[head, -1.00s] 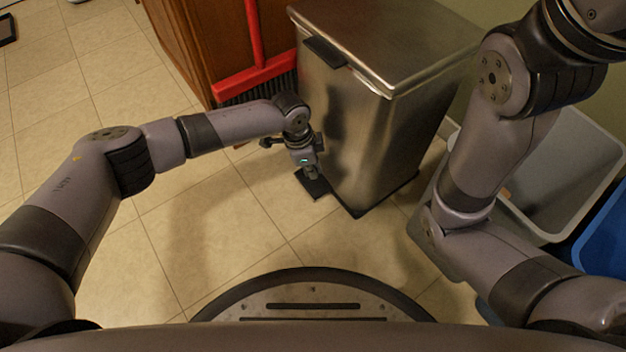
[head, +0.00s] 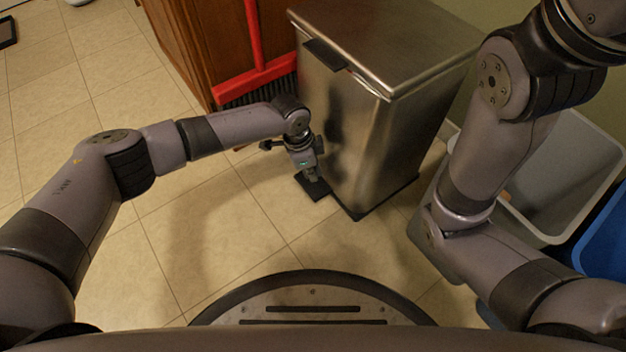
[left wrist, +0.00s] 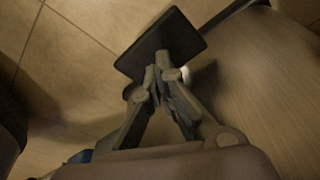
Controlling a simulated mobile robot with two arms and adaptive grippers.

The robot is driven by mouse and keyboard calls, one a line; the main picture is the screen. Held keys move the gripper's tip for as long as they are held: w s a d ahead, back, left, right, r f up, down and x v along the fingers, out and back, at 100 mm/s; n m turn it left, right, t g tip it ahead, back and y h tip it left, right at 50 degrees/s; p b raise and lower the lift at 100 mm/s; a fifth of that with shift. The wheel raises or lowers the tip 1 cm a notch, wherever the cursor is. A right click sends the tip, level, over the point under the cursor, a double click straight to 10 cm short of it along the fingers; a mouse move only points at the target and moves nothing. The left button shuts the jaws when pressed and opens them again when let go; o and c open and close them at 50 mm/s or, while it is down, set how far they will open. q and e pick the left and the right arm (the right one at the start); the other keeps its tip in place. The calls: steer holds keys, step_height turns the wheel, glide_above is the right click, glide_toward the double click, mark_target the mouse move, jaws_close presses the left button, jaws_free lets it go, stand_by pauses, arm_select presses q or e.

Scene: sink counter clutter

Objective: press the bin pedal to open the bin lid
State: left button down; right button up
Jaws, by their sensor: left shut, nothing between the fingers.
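The metal bin (head: 370,140) stands right of centre in the head view. Its lid (head: 390,40) lies on top and looks closed, or nearly so. The black pedal (head: 313,192) sticks out at the bin's foot, low over the floor. My left gripper (head: 312,179) points down at the pedal, shut and empty. In the left wrist view the pedal (left wrist: 185,45) is a dark flat plate, and the closed fingertips (left wrist: 160,62) overlap it and seem to touch it. My right arm shows at the right; its gripper is out of view.
A red broom or dustpan (head: 255,75) stands left of the bin, by a wooden cabinet (head: 185,40). A grey open container (head: 560,175) and a blue one (head: 605,240) stand at the right. The tiled floor (head: 220,235) in front is clear.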

mark_target(312, 183)
stand_by(0.3)
arm_select(q)
steer(key=shift+s+f+b, duration=0.1)
steer(key=shift+f+b, duration=1.45)
steer(key=shift+f, duration=1.15)
steer(key=shift+r, duration=0.2)
